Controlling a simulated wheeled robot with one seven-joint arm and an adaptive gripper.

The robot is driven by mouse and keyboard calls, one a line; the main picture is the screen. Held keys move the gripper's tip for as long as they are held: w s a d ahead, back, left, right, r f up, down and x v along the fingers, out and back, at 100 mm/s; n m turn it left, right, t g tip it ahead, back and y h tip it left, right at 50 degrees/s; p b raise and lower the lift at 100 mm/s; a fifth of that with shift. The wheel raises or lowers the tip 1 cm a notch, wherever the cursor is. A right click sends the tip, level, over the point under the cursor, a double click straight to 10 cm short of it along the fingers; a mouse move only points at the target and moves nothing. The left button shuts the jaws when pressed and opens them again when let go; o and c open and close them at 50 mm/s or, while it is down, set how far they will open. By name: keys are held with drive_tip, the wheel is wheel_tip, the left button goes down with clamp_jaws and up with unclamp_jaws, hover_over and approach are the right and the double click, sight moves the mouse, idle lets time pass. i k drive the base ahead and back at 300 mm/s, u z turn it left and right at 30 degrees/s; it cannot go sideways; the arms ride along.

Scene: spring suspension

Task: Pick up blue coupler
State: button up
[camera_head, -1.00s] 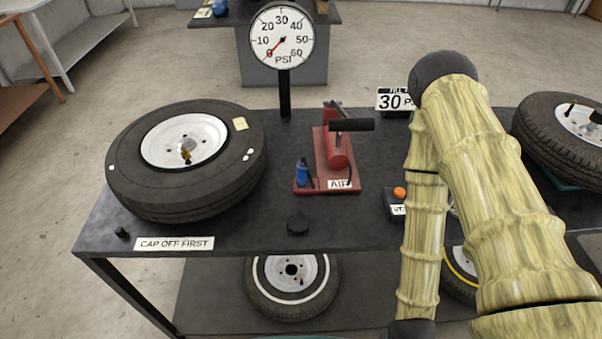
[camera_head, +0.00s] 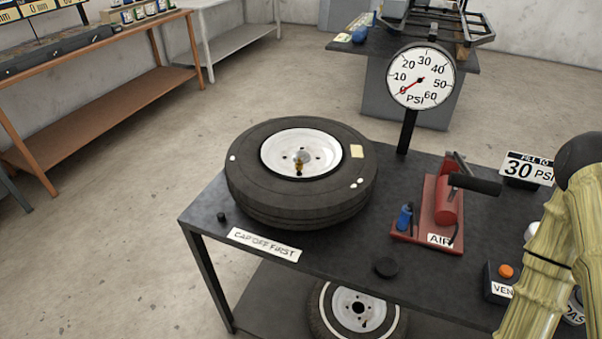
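The blue coupler (camera_head: 405,217) stands upright on the left part of the red air pump base (camera_head: 428,238), beside the label reading AIR. A dark hose piece shows close to its right side.
A tire on a white rim (camera_head: 302,172) lies left of the pump on the dark table (camera_head: 330,242). A pressure gauge (camera_head: 421,76) stands behind. A black disc (camera_head: 386,267) lies in front of the pump. A vent box with an orange button (camera_head: 506,271) sits to the right.

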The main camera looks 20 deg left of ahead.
sight(403, 223)
drive_tip(key=z, duration=1.8)
drive_tip(key=k, duration=0.75)
drive_tip(key=u, duration=1.85)
